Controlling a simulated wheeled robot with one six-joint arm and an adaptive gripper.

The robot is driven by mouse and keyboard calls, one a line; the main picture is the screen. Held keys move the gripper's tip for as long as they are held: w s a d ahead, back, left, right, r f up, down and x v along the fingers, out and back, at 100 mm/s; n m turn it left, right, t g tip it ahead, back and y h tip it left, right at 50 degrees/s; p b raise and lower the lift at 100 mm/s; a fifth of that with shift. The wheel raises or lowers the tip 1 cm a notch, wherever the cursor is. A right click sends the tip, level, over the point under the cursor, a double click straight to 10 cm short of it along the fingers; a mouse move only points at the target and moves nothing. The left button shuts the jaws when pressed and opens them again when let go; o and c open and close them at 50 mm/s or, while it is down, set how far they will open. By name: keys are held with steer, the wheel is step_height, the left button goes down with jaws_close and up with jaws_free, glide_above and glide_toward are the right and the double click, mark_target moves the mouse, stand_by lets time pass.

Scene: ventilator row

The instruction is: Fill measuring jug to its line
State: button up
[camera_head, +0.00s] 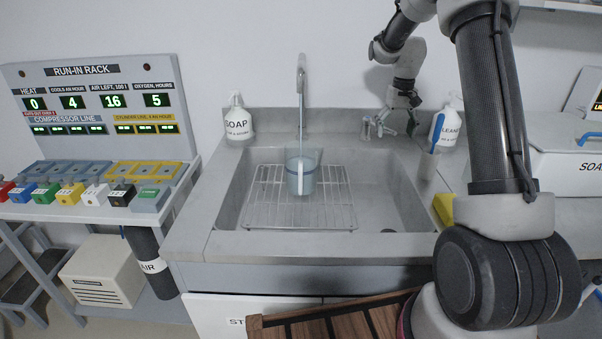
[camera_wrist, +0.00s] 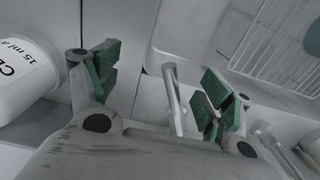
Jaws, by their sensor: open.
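The measuring jug (camera_head: 301,178), pale and see-through with a light handle facing me, stands upright on the wire rack in the sink. A dark band crosses it; I cannot tell the water level. The tap spout (camera_head: 301,75) is above it, and a thin bluish stream runs down into the jug. My gripper (camera_head: 397,121) is open at the sink's back right, by the tap's lever (camera_head: 367,127). In the wrist view, a metal lever (camera_wrist: 173,98) stands between the green-padded fingers of my gripper (camera_wrist: 160,85), with gaps on both sides. Part of the jug (camera_wrist: 312,42) shows at the right edge.
A soap bottle (camera_head: 238,121) stands left of the tap, and a cleaner bottle (camera_head: 449,124) stands right of my gripper, close by. A yellow sponge (camera_head: 443,208) lies on the sink's right edge. The wire rack (camera_head: 265,205) has free room around the jug.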

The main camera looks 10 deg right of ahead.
steer(key=w+a, duration=0.1)
steer(key=a, duration=0.7)
steer(key=shift+w+a, duration=0.3)
steer(key=shift+w, duration=0.1)
steer(key=shift+a, duration=0.1)
steer(key=shift+w+a, duration=0.1)
steer(key=shift+a, duration=0.55)
step_height(320, 180, up, 8)
steer(key=d, duration=0.1)
stand_by(0.6)
